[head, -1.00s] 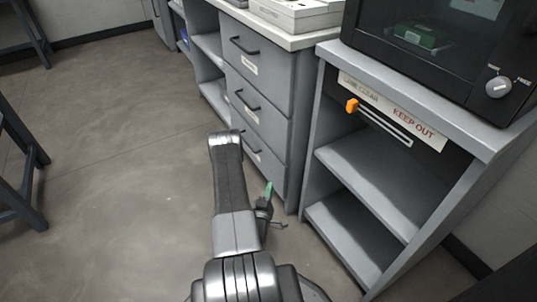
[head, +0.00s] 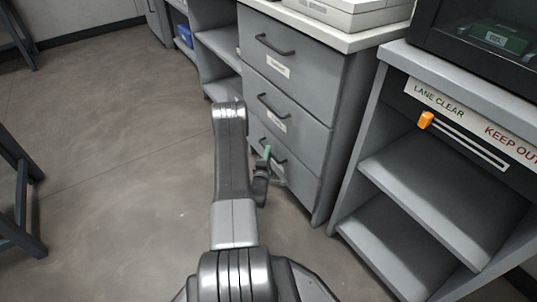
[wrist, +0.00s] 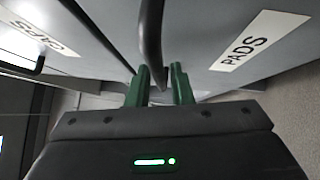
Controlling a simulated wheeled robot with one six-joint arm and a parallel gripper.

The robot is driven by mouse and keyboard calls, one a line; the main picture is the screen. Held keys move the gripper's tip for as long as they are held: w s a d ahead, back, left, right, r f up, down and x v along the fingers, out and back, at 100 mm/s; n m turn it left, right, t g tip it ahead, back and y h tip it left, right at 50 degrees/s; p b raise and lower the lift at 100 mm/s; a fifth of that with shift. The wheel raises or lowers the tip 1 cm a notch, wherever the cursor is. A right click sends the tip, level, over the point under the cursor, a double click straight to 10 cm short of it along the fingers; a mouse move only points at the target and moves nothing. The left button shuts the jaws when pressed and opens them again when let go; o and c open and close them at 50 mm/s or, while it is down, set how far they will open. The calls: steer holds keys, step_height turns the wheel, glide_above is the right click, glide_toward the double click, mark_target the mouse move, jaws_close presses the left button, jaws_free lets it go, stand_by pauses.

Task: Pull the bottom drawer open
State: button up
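The grey cabinet has three stacked drawers. The bottom drawer (head: 290,183) is closed, and my gripper partly hides its dark bar handle (head: 279,159). My gripper (head: 266,153) is beside this handle, low at the drawer front. In the wrist view, my gripper (wrist: 161,72) has its two green fingers apart. The dark handle (wrist: 151,35) runs down toward the gap between them. A label reading PADS (wrist: 250,40) is on the drawer face to the right. I cannot tell whether the fingers touch the handle.
The top drawer (head: 300,68) and middle drawer (head: 298,128) are closed. A shelf unit with an orange slider (head: 426,120) and a KEEP OUT sign stands at the right. Dark furniture legs (head: 18,190) stand at the left. The floor (head: 110,170) between is clear.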

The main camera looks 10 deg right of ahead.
steer(key=shift+w+d+r, duration=0.1)
steer(key=shift+w+d, duration=0.15)
steer(key=shift+w, duration=0.3)
jaws_close()
